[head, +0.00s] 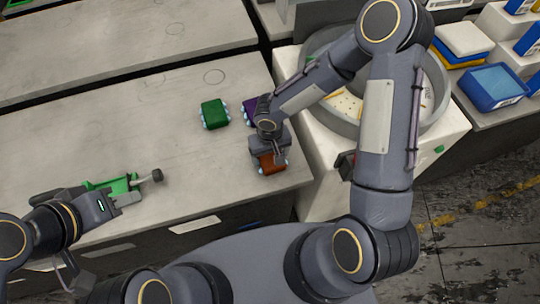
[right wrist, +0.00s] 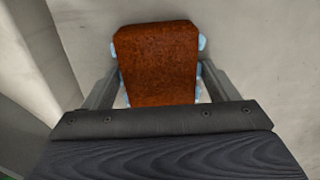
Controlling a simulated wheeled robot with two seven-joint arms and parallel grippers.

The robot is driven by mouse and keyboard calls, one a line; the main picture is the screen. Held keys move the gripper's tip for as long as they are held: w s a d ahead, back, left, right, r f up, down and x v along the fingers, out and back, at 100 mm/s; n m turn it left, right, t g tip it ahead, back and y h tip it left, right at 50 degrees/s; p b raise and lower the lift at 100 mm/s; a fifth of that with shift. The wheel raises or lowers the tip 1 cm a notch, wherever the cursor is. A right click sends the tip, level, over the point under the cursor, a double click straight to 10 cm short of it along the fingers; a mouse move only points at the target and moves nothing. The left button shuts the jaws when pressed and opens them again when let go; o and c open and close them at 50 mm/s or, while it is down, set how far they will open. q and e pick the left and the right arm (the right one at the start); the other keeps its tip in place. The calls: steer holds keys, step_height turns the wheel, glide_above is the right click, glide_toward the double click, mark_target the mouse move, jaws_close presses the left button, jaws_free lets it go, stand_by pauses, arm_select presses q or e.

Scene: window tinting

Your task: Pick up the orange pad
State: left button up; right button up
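The orange pad (right wrist: 158,62), a rusty block with pale blue bumps along its sides, lies on the grey table near its right front corner. It shows partly from under my right gripper in the head view (head: 273,162). My right gripper (right wrist: 162,78) is above it, with one finger along each side of the pad. The fingers are close to its sides; whether they press on it I cannot tell. My left gripper (head: 125,192) is low over the table's left front, beside a green and grey object (head: 112,184). Whether its fingers are open or shut is unclear.
A green pad (head: 214,113) and a purple pad (head: 250,111), partly behind my right arm, lie farther back on the table (head: 150,130). A white machine with a round grey basin (head: 440,100) stands right of the table. Blue containers (head: 492,88) are at far right.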

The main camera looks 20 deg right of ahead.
steer(key=c, duration=0.9)
steer(key=shift+o, duration=0.2)
steer(key=shift+r, duration=0.1)
